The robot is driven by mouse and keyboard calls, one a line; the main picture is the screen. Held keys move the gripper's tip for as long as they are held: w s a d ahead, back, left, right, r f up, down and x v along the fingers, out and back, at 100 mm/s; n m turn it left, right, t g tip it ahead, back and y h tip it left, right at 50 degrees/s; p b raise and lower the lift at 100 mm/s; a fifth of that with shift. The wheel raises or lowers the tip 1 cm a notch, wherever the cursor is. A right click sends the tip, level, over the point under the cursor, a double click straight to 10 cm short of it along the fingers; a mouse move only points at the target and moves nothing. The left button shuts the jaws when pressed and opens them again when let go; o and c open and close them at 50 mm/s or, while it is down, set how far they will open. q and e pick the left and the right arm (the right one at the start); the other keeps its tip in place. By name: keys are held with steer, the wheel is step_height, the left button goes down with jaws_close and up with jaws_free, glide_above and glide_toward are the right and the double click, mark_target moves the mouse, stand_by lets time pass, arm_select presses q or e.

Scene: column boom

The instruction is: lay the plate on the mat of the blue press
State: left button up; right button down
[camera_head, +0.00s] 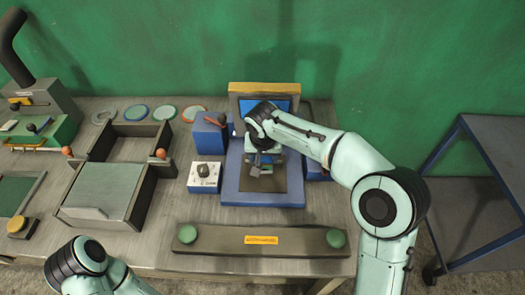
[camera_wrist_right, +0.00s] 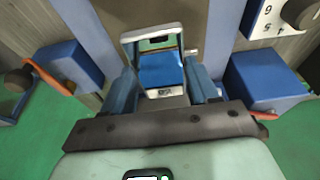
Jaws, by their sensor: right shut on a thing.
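The blue press (camera_head: 230,185) stands mid-bench, with a yellow top beam and a brown mat (camera_head: 285,180) on its base. My right gripper (camera_head: 262,164) reaches in over the mat, its fingers pointing down. In the right wrist view my right gripper (camera_wrist_right: 160,85) is shut on a shiny, pale-edged plate (camera_wrist_right: 131,38), with blue showing in its face. The mat shows beyond it as a brown strip (camera_wrist_right: 205,18). I cannot tell whether the plate touches the mat. Of my left arm only a part shows at the lower left; its gripper is out of view.
A white box with a dial (camera_head: 203,177) and a blue box with an orange-handled lever (camera_head: 208,137) stand left of the press. A bar with two green buttons (camera_head: 262,240) lies in front. Open trays (camera_head: 131,147) are farther left; a blue cart (camera_head: 500,145) stands right.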

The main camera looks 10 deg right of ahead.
arm_select(q)
steer(key=shift+s+f+b, duration=0.3)
steer(key=shift+f+b, duration=0.2)
steer(key=shift+f, duration=0.15)
steer(key=shift+s+f+b, duration=0.3)
steer(key=shift+f+b, duration=0.25)
steer(key=shift+f, duration=0.1)
steer(key=shift+s+f+b, duration=0.3)
steer(key=shift+f+b, duration=0.2)
steer(key=shift+f, duration=0.15)
arm_select(e)
steer(key=shift+s+x, duration=0.2)
steer(key=shift+x, duration=0.75)
steer(key=shift+s+x, duration=0.2)
steer(key=shift+x, duration=0.75)
steer(key=shift+s+x, duration=0.25)
steer(key=shift+x, duration=0.65)
arm_select(q)
steer(key=shift+f, duration=0.15)
arm_select(e)
steer(key=shift+a+f, duration=0.2)
steer(key=shift+f, duration=0.2)
steer(key=shift+c, duration=1.4)
jaws_free()
steer(key=shift+o, duration=0.4)
steer(key=shift+f, duration=0.1)
